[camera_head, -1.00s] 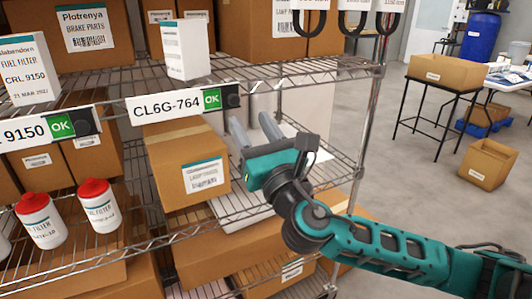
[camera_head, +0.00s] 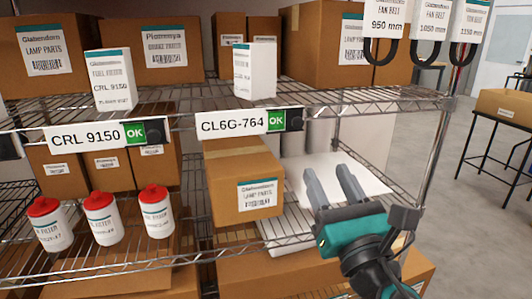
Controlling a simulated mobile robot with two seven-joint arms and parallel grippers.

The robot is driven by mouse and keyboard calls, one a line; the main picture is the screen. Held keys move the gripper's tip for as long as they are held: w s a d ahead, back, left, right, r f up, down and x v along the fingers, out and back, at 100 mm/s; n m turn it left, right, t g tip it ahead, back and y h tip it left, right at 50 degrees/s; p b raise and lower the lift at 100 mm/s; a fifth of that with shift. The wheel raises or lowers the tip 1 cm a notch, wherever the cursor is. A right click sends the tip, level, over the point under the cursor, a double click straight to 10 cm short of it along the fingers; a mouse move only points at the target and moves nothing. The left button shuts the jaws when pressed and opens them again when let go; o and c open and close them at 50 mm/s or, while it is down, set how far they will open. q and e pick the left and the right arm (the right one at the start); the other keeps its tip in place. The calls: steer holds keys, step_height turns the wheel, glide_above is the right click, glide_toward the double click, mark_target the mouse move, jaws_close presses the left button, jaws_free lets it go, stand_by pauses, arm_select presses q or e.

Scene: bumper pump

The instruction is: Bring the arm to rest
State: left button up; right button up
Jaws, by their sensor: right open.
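My right gripper (camera_head: 331,186) is teal with two grey fingers. It is open and empty, at the lower right of the head view, in front of the wire shelf (camera_head: 300,243). Its fingers point toward the white sheet (camera_head: 372,180) on the middle shelf. It is to the right of a brown carton (camera_head: 232,172) labelled as lamp parts, with a visible gap between them. My right arm comes up from the bottom edge. My left gripper is not in the frame.
Several white bottles with red caps (camera_head: 103,217) stand at left. Small white boxes (camera_head: 255,70) and large cartons (camera_head: 330,45) fill the upper shelf. Black belts (camera_head: 385,55) hang top right. A shelf post (camera_head: 432,150) stands right of the gripper. Open floor (camera_head: 480,230) lies beyond, with a black stand.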

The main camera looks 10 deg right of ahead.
step_height(320, 180, down, 18)
steer(key=a+m+g, duration=0.2)
steer(key=m+g, duration=0.5)
steer(key=m, duration=0.6)
steer(key=s+f+m+g+p, duration=0.1)
steer(key=s+f+m+g, duration=0.1)
steer(key=s+f+m, duration=0.4)
steer(key=s+f+m+g+y, duration=0.1)
steer(key=s+f+m+g, duration=0.1)
steer(key=s+f+m, duration=0.5)
step_height(320, 180, down, 6)
steer(key=m, duration=0.8)
steer(key=shift+d+g+p, duration=0.25)
steer(key=shift+g+p, duration=0.05)
steer(key=shift+p, duration=0.1)
